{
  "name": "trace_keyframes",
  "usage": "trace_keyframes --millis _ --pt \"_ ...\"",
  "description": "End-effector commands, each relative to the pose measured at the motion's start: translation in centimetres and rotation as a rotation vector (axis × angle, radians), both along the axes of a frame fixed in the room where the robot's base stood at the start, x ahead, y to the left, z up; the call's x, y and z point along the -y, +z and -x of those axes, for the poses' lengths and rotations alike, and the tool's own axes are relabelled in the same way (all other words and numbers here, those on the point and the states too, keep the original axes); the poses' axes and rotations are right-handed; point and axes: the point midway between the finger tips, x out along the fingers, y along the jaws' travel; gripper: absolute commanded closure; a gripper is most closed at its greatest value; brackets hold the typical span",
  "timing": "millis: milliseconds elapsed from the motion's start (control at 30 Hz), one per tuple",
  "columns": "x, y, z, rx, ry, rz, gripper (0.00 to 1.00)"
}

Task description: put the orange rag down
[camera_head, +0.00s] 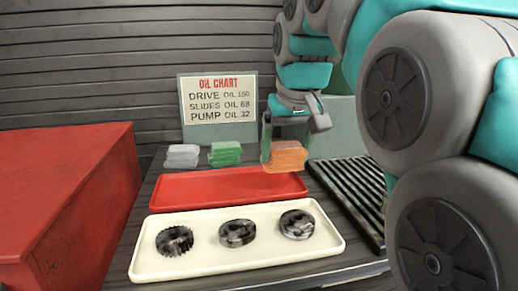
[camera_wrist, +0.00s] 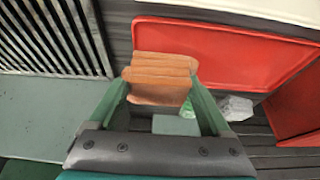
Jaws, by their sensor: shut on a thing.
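The orange rag (camera_head: 287,156) is a folded stack held in my gripper (camera_head: 285,148), near the back right end of the red tray. In the wrist view the rag (camera_wrist: 161,78) sits between the two green fingers of my gripper (camera_wrist: 160,88), which are shut on it. The rag appears to be above the surface, though its exact height is hard to tell. A green folded rag (camera_head: 225,154) and a white folded rag (camera_head: 182,156) lie to the left, behind the red tray. They also show partly past the right finger in the wrist view.
An empty red tray (camera_head: 190,188) lies behind a cream tray (camera_head: 205,268) holding several dark gears. A ribbed black grate (camera_head: 350,190) is at right, a red cabinet (camera_head: 60,190) at left. An oil chart sign (camera_head: 219,99) stands at the back.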

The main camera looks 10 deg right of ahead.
Motion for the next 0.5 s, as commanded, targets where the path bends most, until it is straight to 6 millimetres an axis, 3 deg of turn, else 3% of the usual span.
trace_keyframes --millis 500 --pt "0.0 -0.9 -8.7 -0.004 0.000 0.000 0.79"
